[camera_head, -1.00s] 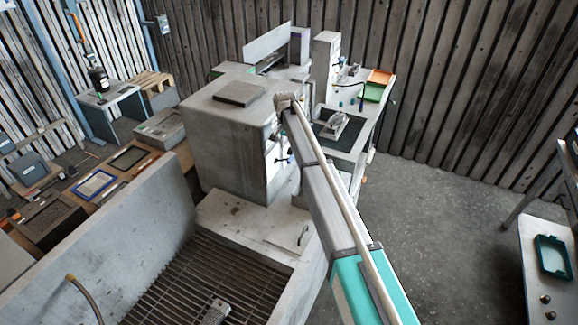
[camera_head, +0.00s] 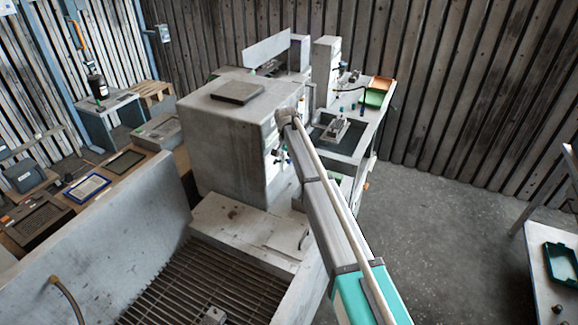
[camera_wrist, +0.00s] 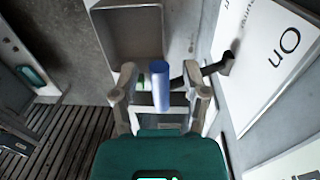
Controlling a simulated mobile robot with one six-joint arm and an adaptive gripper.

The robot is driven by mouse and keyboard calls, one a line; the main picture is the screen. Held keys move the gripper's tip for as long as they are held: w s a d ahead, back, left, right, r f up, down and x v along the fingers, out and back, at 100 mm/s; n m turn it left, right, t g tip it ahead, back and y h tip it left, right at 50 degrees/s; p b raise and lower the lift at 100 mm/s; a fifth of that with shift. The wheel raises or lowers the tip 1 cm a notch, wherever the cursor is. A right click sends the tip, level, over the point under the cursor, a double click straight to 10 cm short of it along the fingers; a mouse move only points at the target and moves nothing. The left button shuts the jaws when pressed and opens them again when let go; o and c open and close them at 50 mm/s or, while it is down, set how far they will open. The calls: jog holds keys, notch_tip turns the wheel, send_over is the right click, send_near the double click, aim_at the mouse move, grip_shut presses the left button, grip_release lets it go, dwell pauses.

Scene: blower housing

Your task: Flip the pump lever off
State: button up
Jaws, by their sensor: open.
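In the wrist view, my gripper (camera_wrist: 160,82) is open, with one finger on each side of an upright blue cylinder (camera_wrist: 160,86). I cannot tell whether the fingers touch it. A dark bent lever arm with a black end (camera_wrist: 224,66) sticks out to the right of the fingers, towards a white panel marked "On" (camera_wrist: 285,45). Whether the blue cylinder is this lever's handle is unclear. In the head view, the tall grey housing (camera_head: 228,135) has small dark fittings on its right face (camera_head: 277,157). My arm reaches up beside that face, and my gripper is hidden there.
A slatted grate (camera_head: 200,285) lies below the housing, in a grey basin. A workbench with green and orange trays (camera_head: 376,95) stands behind. A table with a teal tray (camera_head: 560,262) is at the right. The concrete floor (camera_head: 430,220) between is clear.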

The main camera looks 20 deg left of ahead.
jog(key=shift+f, duration=0.3)
grip_shut()
dwell(0.3)
